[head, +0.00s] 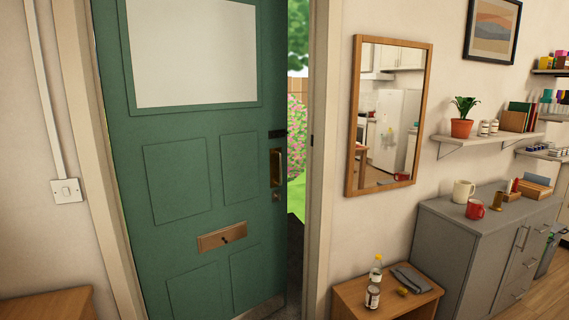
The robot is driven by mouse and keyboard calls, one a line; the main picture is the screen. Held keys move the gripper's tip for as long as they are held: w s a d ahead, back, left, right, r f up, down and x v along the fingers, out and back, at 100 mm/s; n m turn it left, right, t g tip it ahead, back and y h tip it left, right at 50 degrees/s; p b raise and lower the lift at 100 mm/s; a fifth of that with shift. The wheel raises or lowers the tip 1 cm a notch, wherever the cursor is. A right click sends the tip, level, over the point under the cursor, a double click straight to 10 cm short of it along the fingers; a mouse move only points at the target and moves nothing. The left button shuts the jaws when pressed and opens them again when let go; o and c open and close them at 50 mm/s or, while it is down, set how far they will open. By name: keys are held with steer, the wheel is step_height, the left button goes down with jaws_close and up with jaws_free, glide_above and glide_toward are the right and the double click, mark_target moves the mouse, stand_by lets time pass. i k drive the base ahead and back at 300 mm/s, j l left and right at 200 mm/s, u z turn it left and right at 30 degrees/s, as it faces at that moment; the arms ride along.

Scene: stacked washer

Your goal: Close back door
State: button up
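The back door (190,185) is a green panelled door with a pale window pane (190,55) in its upper part. It stands ajar, with a gap (297,130) along its right edge where a garden with greenery and pink flowers shows. A brass handle plate (275,167) is near the door's right edge, with a small brass lock fitting (276,197) below it. A brass letter slot (222,237) is in the middle of the door. The door's bottom edge is at the picture's lower border. My gripper is not in view.
A small wooden table (345,300) with bottles and a grey cloth stands right of the doorway. Behind it is a grey cabinet (455,245) with mugs. A mirror (390,115) hangs on the right wall. A wooden surface (45,307) is at the lower left.

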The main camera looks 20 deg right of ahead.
mark_target(194, 94)
steer(key=i, duration=0.55)
steer(key=i+j+z, duration=0.15)
steer(key=i, duration=1)
steer(key=i+j+z, duration=0.15)
steer(key=i, duration=0.4)
steer(key=i+j, duration=0.15)
steer(key=i, duration=0.4)
steer(key=z, duration=0.05)
